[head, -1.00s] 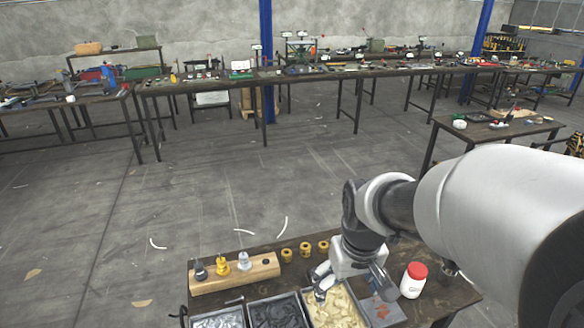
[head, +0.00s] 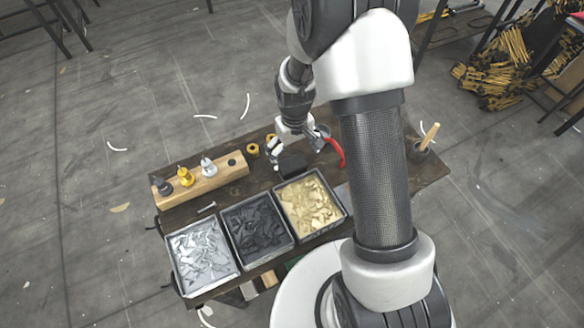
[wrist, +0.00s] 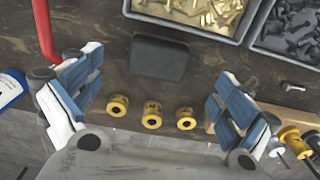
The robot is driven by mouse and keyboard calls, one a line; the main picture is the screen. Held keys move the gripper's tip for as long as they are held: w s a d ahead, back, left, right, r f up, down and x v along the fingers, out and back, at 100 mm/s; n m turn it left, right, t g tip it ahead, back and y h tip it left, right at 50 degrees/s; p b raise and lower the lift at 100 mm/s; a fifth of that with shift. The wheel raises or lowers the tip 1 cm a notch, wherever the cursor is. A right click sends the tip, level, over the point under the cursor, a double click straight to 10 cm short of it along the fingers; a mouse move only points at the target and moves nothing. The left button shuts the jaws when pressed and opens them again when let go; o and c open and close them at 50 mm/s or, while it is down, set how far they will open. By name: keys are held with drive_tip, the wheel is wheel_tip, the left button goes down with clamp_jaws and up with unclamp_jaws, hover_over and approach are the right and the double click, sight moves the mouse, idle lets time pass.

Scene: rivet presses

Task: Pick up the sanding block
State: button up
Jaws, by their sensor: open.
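The sanding block, a dark, nearly black block (head: 292,165), lies on the dark wooden table just behind the tray of gold rivets. In the wrist view the block (wrist: 160,60) lies flat ahead of the fingers, about midway between them sideways. My gripper (head: 296,150) is open above the table beside the block. Its blue-padded fingers (wrist: 152,92) are spread wide and empty, with the block apart from both. The block's top is in clear view in the wrist picture; the gripper partly covers that area in the head view.
Gold (head: 322,231), dark (head: 291,243) and silver (head: 178,270) rivet trays line the front. A wooden holder (head: 215,183) stands left. Several yellow bushings (wrist: 152,115) lie near my fingers. A red curved handle (head: 338,155) is close on the right. A wooden-handled tool (head: 430,136) stands farther right.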

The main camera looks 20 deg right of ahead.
sight(292, 164)
wheel_tip(292, 164, down, 3)
drive_tip(key=f+b, duration=0.1)
drive_tip(key=f, duration=0.1)
drive_tip(key=w+f+b, duration=0.1)
drive_tip(key=f, duration=0.2)
drive_tip(key=shift+a+f+b, duration=0.1)
drive_tip(key=shift+f+b, duration=0.05)
drive_tip(key=shift+b, duration=0.15)
drive_tip(key=shift+c, duration=0.4)
drive_tip(key=c, duration=1.1)
